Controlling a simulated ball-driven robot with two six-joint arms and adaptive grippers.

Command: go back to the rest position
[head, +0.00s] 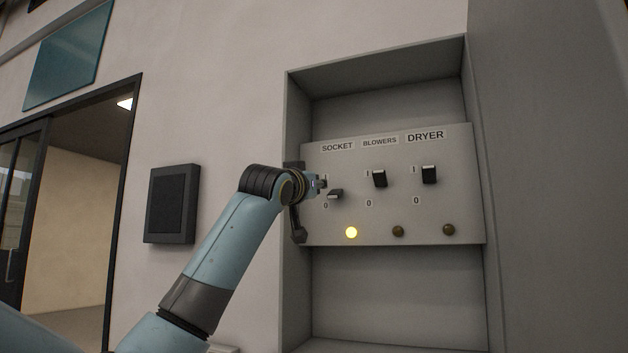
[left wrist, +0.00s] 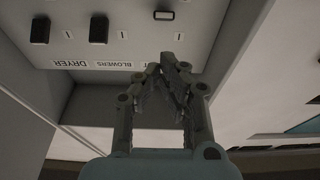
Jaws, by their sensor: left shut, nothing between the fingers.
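My left gripper (head: 320,184) is shut and empty, at the left edge of the grey switch panel (head: 410,213). It is close to the SOCKET switch (head: 336,194); I cannot tell whether they touch. That lever sits lower than the other two. In the left wrist view the fingertips (left wrist: 168,66) meet below the SOCKET switch (left wrist: 163,15), with a gap in the picture. The BLOWERS switch (head: 379,179) and the DRYER switch (head: 429,174) are near their "I" marks. My right gripper is in neither view.
The panel sits in a wall recess (head: 390,85) with side walls close to my gripper. The lamp under SOCKET (head: 351,232) glows yellow; the lamps under BLOWERS (head: 398,231) and DRYER (head: 448,229) are dark. A black wall box (head: 172,204) and a doorway are left.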

